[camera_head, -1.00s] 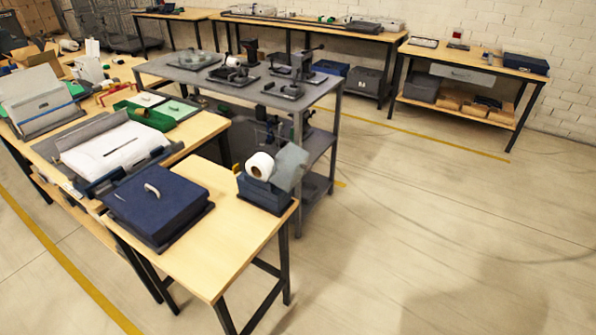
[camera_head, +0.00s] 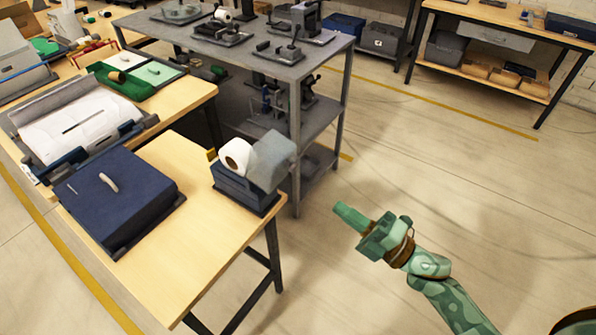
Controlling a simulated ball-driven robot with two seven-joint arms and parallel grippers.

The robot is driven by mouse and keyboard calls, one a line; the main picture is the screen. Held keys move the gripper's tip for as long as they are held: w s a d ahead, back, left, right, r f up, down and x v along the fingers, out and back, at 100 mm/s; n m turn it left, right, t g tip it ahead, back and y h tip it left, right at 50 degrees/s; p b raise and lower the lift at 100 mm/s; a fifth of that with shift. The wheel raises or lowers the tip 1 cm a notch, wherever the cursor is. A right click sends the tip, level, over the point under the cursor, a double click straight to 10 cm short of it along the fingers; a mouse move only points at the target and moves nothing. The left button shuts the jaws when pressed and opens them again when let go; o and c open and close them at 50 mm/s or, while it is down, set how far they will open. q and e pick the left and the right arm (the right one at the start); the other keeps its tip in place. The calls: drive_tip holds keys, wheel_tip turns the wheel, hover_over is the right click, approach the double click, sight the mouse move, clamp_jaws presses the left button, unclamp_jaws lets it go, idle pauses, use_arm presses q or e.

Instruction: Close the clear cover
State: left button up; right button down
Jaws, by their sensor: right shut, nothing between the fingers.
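The clear cover (camera_head: 273,160) is a greyish translucent panel standing raised and tilted at the right side of a small dark blue box (camera_head: 243,190). A white roll (camera_head: 237,157) sits in the top of the box, beside the cover. The box stands near the right corner of the wooden table. My right gripper (camera_head: 348,214) is green, shut and empty. It is over the open floor to the right of the table, apart from the box and cover. My left gripper is not in view.
The wooden table (camera_head: 200,240) also holds a dark blue lidded case (camera_head: 118,200) with a light handle. A grey metal shelf unit (camera_head: 296,130) stands just behind the box. The floor (camera_head: 440,180) to the right is clear.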

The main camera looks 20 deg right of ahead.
sight(279, 165)
drive_tip(key=x, duration=1.3)
drive_tip(key=shift+w+a+p, duration=0.25)
drive_tip(key=shift+w+p, duration=0.1)
